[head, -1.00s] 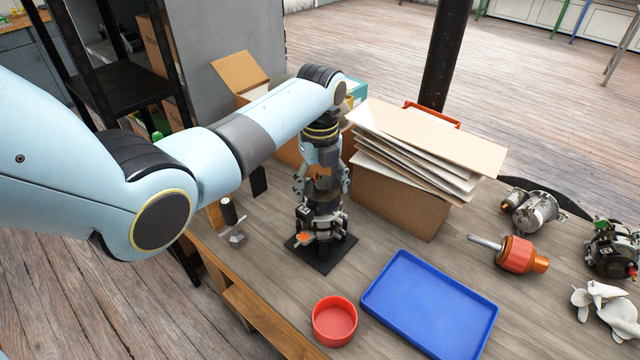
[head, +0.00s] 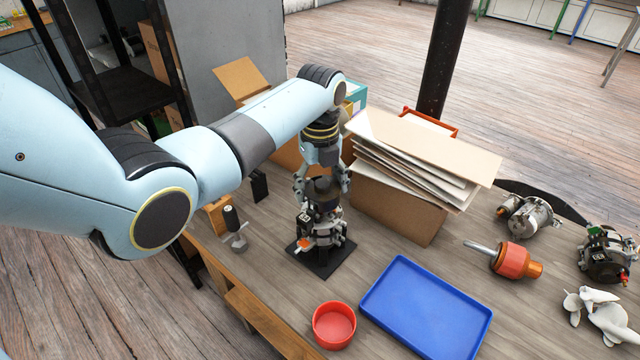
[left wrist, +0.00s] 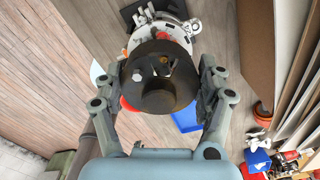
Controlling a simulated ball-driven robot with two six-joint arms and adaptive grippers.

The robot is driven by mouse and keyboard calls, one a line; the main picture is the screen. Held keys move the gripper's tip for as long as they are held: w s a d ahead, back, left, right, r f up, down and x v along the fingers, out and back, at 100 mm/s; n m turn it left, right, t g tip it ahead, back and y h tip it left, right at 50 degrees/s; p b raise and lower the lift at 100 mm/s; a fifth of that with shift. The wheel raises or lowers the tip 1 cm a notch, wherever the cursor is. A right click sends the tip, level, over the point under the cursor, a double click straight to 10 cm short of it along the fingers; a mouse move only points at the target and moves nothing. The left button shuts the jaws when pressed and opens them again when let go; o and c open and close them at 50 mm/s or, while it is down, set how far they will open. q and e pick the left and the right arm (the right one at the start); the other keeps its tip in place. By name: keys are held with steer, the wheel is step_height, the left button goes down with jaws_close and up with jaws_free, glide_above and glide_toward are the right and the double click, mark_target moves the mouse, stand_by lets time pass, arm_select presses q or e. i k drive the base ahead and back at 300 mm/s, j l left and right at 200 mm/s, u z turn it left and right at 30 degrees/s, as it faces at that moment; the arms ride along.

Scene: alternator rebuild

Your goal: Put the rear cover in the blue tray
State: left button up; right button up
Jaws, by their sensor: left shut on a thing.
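My left gripper (head: 323,185) points down above the black stand (head: 322,262) and is shut on the rear cover (head: 323,191), a dark round cap. The cover also shows between the fingers in the left wrist view (left wrist: 160,85). Directly below it, the silver alternator body (head: 320,229) stands upright on the stand. I cannot tell whether the cover still touches the body. The blue tray (head: 425,308) lies empty on the bench to the right and nearer. My right gripper is not in view.
A red bowl (head: 334,325) sits left of the tray. A cardboard box (head: 395,205) with stacked sheets stands behind. Bare bench lies between stand and tray.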

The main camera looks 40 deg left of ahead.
mark_target(424, 314)
steer(key=l, duration=1.4)
